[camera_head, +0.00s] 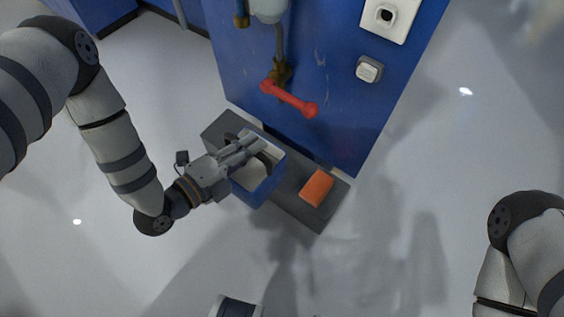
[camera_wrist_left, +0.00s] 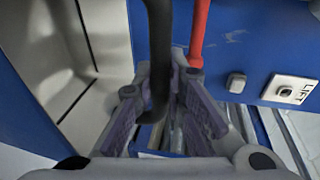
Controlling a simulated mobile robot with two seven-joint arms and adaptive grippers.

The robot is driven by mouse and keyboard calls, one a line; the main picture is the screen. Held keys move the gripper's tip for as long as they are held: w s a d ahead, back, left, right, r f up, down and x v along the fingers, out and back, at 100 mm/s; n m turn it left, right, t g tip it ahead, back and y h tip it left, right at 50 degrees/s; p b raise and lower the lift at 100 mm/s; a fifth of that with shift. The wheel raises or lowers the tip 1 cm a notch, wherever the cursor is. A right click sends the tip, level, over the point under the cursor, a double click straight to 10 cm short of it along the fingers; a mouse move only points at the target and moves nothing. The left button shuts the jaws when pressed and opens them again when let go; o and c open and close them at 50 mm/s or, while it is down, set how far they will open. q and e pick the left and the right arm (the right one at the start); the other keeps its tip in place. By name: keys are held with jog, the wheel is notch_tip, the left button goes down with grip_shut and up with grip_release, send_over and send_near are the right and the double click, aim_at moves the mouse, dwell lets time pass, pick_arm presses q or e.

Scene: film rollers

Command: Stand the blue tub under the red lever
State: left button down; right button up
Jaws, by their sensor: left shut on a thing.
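The blue tub (camera_head: 266,187), pale inside, is over the dark grey ledge (camera_head: 296,208) at the foot of the blue wall. I cannot tell whether it rests there or hangs just above. My left gripper (camera_head: 250,147) is shut on the tub, and its fingers hide part of the rim and inside. The red lever (camera_head: 289,98) sticks out from a brass valve on the wall, above and slightly right of the tub in the head view. In the left wrist view the red lever (camera_wrist_left: 199,32) hangs just beyond the gripper (camera_wrist_left: 165,95). My right gripper is out of view.
An orange block (camera_head: 317,187) lies on the ledge right of the tub. A white LIFT switch (camera_wrist_left: 290,90) is on the wall. Pale floor around the ledge is clear.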

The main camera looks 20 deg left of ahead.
pick_arm(q)
jog(key=w+f+b, duration=1)
jog(key=w+f, duration=0.3)
jog(key=w, duration=0.1)
jog(key=c, duration=2.1)
grip_release()
jog(key=shift+a+f, duration=0.1)
jog(key=shift+f, duration=0.1)
jog(key=o, duration=0.5)
jog(key=shift+c, duration=0.2)
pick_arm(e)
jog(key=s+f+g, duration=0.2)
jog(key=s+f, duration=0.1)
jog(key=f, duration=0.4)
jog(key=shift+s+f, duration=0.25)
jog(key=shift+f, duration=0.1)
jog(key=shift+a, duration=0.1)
